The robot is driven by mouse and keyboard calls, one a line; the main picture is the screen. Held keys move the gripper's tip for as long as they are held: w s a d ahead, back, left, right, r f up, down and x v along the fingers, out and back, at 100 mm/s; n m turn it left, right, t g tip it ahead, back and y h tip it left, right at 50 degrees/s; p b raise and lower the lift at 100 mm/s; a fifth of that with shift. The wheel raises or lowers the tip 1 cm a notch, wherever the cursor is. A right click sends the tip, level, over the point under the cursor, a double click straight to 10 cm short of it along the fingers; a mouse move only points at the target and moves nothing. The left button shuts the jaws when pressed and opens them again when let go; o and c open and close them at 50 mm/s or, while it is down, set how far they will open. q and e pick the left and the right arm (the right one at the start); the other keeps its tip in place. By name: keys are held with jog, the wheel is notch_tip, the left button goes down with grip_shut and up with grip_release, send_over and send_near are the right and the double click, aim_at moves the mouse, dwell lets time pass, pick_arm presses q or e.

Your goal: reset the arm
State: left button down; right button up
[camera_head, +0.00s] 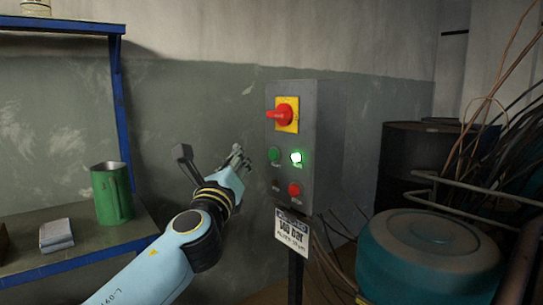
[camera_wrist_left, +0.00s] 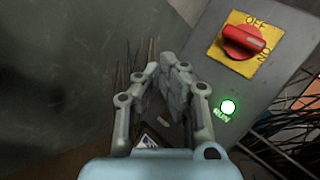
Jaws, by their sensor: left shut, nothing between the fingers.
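My left gripper (camera_head: 238,158) is beside the left edge of the grey control box (camera_head: 325,130), apart from its front buttons as far as I can tell. In the left wrist view the gripper (camera_wrist_left: 168,72) has its fingers shut with nothing between them. The box carries a red rotary switch (camera_head: 280,115) on a yellow plate, which also shows in the left wrist view (camera_wrist_left: 243,42) with OFF and ON marks. A green light (camera_head: 296,157) marked RUN glows. A green button (camera_head: 274,154) and a red button (camera_head: 294,189) are also on the box. My right gripper is not in view.
A teal drum (camera_head: 425,260), a dark barrel (camera_head: 415,155) and loose cables (camera_head: 515,120) crowd the right. A sign (camera_head: 292,234) hangs under the box.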

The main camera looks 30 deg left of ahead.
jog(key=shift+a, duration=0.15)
pick_arm(q)
jog(key=s+f+n+g+h+p, duration=0.1)
jog(key=s+f+n+g, duration=0.3)
jog(key=f, duration=0.9)
jog(key=s+f+g+h+p, duration=0.15)
jog(key=s+f, duration=0.45)
jog(key=f, duration=0.7)
jog(key=s+f+n+g+h, duration=0.15)
jog(key=s+f+g, duration=0.3)
jog(key=f, duration=0.85)
jog(key=s+d+f+n+g, duration=0.2)
jog(key=s+f+n+g, duration=0.3)
jog(key=s+f, duration=1)
jog(key=s+d+f+n+g+h, duration=0.1)
jog(key=s+f+n+g, duration=0.1)
jog(key=s+n, duration=0.6)
jog(key=s+d+f+n+g+h, duration=0.1)
jog(key=s+f+n, duration=0.4)
jog(key=s, duration=1.3)
jog(key=d+n+g, duration=0.1)
jog(key=n, duration=0.1)
jog(key=shift+s+d+n+g+h+p, duration=0.3)
jog(key=shift+s+n+p, duration=0.05)
jog(key=shift+p, duration=0.05)
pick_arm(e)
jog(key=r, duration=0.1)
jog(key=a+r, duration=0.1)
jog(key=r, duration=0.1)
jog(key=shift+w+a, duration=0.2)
